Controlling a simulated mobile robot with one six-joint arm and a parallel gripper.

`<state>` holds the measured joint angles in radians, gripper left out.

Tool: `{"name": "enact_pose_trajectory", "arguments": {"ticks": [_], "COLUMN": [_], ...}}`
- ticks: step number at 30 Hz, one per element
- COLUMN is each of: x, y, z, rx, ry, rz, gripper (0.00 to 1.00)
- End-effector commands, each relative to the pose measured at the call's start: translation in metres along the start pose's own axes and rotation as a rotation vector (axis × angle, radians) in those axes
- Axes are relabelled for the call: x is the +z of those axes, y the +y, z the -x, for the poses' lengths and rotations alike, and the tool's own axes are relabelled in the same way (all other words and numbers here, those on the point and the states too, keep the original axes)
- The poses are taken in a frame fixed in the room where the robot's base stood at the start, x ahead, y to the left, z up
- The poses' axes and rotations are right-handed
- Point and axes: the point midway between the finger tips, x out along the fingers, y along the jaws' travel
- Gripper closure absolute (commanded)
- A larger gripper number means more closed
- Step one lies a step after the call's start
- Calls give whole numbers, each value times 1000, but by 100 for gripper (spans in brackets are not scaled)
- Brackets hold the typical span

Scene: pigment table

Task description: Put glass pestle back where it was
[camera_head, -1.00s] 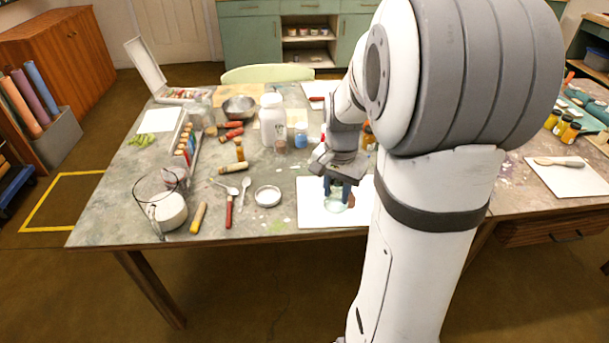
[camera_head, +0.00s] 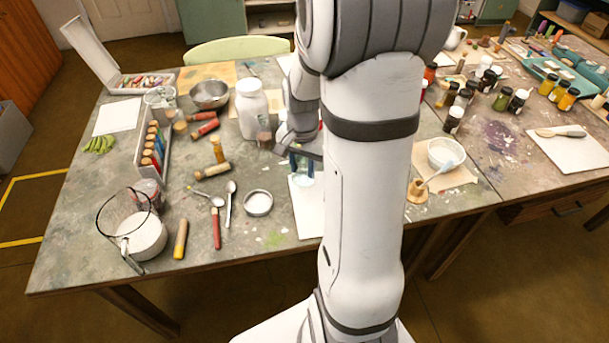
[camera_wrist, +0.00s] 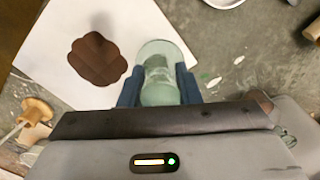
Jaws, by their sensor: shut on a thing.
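The glass pestle (camera_wrist: 158,72) is pale green and see-through. In the wrist view it sits between the two blue fingers of my gripper (camera_wrist: 158,88), which are shut on it. In the head view my gripper (camera_head: 304,164) holds the pestle (camera_head: 303,179) by the far end of a white slab (camera_head: 307,207), partly behind my arm. In the wrist view the slab (camera_wrist: 45,60) carries a patch of brown pigment (camera_wrist: 98,60). I cannot tell how high the pestle is above the slab.
Left of the slab lie a small white dish (camera_head: 258,203), spoons and a red-handled tool (camera_head: 216,230). A large white jar (camera_head: 251,108) stands behind. Right of my arm are a white bowl (camera_head: 445,153) and several dark jars.

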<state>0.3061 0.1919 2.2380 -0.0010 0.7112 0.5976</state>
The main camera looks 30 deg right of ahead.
Motion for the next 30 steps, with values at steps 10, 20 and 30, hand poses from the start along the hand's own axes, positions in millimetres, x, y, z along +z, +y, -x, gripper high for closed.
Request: {"name": "enact_pose_trajectory", "arguments": {"ticks": [10,20,30], "x": [0,0,0], "y": [1,1,1], "z": [-38,-42,-41], "rx": [1,0,0], "ry": [-1,1,0], "rz": [-1,-2,-2], "gripper": [89,89,48]}}
